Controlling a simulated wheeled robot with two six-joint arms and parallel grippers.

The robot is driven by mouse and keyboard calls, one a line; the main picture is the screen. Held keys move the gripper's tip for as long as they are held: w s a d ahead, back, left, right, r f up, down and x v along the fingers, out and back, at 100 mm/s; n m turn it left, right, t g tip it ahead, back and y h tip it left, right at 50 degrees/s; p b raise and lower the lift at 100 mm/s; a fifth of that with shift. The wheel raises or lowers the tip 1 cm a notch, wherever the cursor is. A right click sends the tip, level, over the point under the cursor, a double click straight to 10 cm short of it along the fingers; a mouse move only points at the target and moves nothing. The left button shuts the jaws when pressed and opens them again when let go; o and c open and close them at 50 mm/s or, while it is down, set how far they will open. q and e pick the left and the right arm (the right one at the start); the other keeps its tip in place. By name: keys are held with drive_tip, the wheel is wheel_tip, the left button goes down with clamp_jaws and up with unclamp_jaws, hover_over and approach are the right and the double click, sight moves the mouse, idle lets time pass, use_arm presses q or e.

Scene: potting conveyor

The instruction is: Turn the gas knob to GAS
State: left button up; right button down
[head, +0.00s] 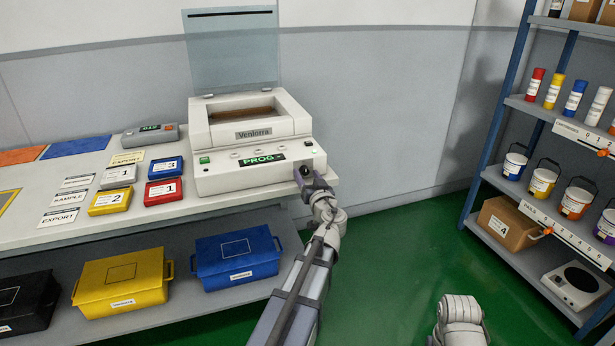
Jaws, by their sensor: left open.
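The grey machine labelled Veniorra (252,133) stands on the bench, with its clear lid raised. Its front panel has a green-lit PROG display (262,160), a green button on the left and small controls between. My left gripper (305,174) is open at the right end of this panel. A dark round knob (304,170) seems to sit between or right behind its fingertips. The fingers hide most of it, so its setting and any GAS mark cannot be read. I cannot tell whether the fingers touch it. My right gripper is out of view.
Red, blue, yellow and grey numbered boxes (164,191) and label cards lie left of the machine. Blue (237,259) and yellow (122,282) bins stand on the lower shelf. A rack (495,175) with pots and bottles is at right. Green floor is clear between.

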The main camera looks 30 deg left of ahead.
use_arm(q)
clamp_jaws()
idle(0.6)
